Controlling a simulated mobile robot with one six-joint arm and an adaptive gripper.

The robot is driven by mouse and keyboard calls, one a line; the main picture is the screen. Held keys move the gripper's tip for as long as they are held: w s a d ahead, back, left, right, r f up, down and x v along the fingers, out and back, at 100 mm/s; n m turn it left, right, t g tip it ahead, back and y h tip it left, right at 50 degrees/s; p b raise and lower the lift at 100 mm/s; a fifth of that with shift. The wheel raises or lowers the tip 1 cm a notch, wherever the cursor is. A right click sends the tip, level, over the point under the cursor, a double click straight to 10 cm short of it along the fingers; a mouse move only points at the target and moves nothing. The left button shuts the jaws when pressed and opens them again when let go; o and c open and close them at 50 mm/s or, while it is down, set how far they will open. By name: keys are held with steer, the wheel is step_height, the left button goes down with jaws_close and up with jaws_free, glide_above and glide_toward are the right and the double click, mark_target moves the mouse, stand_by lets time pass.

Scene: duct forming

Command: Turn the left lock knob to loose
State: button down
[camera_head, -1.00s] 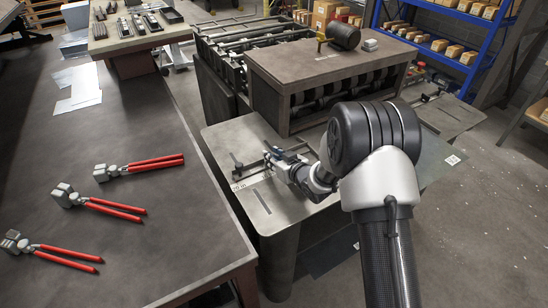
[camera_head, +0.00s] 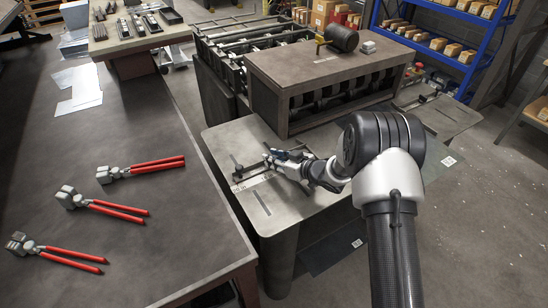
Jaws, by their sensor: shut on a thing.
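A small guide with a dark bar (camera_head: 250,168) and a ruled strip lies on the left end of the grey metal machine table (camera_head: 275,215). A dark upright handle (camera_head: 235,161) stands free at its left end. My gripper (camera_head: 270,155) is at the right part of this guide, low over the table, reaching in from the right. Its jaws are shut on a small part there, which appears to be the left lock knob. The fingers hide the knob, so its turn angle cannot be read.
A brown-topped housing over rollers (camera_head: 325,62) stands just behind my gripper. A dark workbench (camera_head: 120,240) at left holds several red-handled pliers (camera_head: 118,208). A blue shelf (camera_head: 450,40) with boxes is at the back right. Open floor lies at right.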

steer(key=c, duration=1.7)
jaws_free()
steer(key=shift+a+b, duration=0.1)
steer(key=shift+b, duration=0.2)
